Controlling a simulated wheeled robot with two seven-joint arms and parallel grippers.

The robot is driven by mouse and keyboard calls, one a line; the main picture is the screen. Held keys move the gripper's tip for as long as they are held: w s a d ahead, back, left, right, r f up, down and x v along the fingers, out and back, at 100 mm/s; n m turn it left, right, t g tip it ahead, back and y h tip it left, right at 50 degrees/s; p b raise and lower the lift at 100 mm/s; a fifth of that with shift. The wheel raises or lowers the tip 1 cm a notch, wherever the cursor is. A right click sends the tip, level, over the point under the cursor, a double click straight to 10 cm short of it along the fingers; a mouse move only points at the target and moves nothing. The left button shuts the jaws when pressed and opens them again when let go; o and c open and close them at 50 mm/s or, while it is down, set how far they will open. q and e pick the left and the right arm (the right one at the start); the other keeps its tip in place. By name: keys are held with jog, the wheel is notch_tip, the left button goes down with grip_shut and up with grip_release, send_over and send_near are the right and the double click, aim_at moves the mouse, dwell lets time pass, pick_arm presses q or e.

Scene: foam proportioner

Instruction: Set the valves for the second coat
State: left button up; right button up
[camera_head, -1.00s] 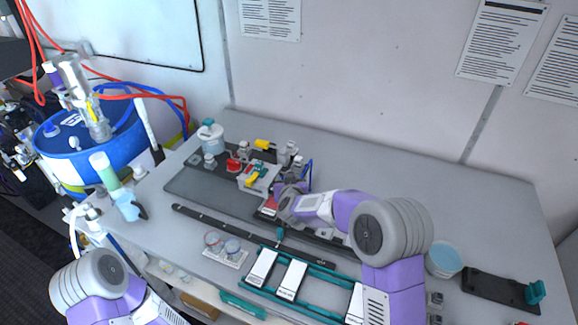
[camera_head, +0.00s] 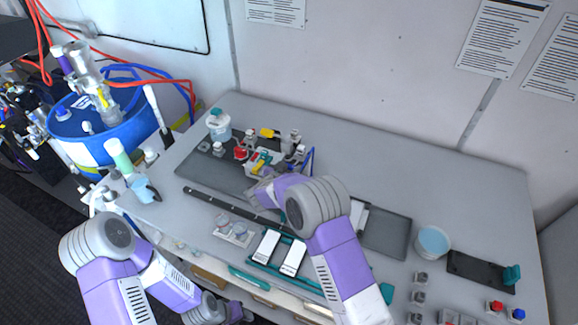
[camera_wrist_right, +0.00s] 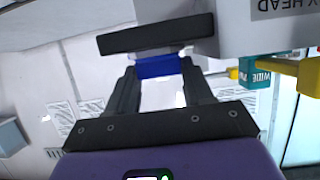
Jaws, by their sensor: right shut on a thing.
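The valve block (camera_head: 272,158) stands on a dark tray at the back left of the bench. It carries a yellow handle (camera_head: 258,168) and a teal handle (camera_head: 264,157). In the right wrist view, a yellow part (camera_wrist_right: 298,74) and a teal tag marked WIDE (camera_wrist_right: 255,72) are right of the fingers. My right gripper (camera_wrist_right: 157,74) is shut on a blue piece (camera_wrist_right: 157,66) under a dark bar. In the head view it is at the block's front, its fingertips mostly hidden by my arm. My left gripper (camera_head: 236,313) is low at the bench's front edge, its jaws unclear.
A red-capped fitting (camera_head: 240,153) and a clear jar (camera_head: 218,126) stand near the block. White cards (camera_head: 266,246) lie in a teal rack in front. A blue drum (camera_head: 105,125) with hoses is at the left. The bench's back right is clear.

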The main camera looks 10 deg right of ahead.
dwell(0.3)
jog(key=o, duration=1)
jog(key=shift+o, duration=0.2)
